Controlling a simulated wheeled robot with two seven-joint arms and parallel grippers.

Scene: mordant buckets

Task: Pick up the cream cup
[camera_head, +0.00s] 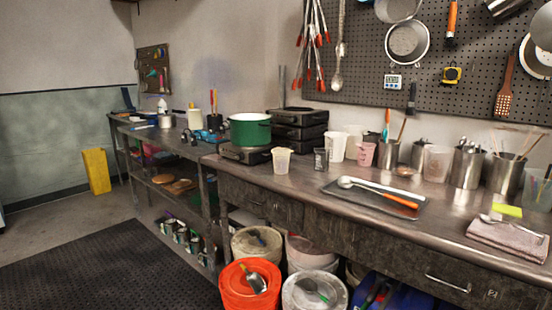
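Neither of my grippers is in view.
A green pot (250,131) on a burner stands left of the cream cup, and a small dark tin (321,159) to its right. Buckets, including an orange one (250,290), stand below. A dark mat (110,268) covers open floor at left.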

